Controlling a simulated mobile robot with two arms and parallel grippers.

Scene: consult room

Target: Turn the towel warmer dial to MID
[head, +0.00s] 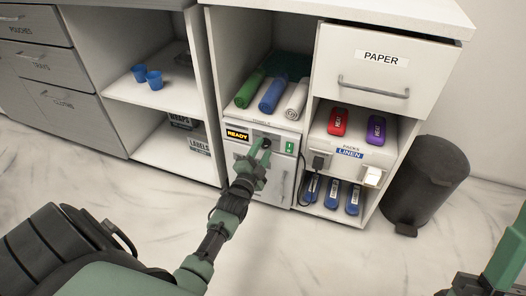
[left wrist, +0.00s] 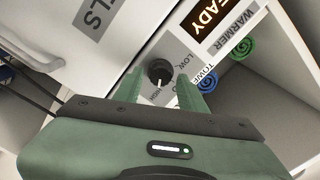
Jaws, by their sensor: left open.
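The towel warmer (head: 284,184) is a white unit in the lower cabinet bay, with a lit READY display (head: 237,134) and a green switch. Its round black dial (left wrist: 158,71) shows in the left wrist view, with a pale mark that appears to point toward the HIGH label. The LOW label is to its right; a MID label is not readable, perhaps behind a finger. My left gripper (head: 261,160) is at the warmer front, its open fingers on either side of the dial; contact cannot be told. Part of my right arm (head: 505,255) shows at the lower right edge.
Rolled towels (head: 271,95) in green, blue and white lie above the warmer. A PAPER drawer (head: 388,68) and shelves with red and purple packs stand right of it. A dark bin (head: 427,185) stands at the right. The floor in front is clear.

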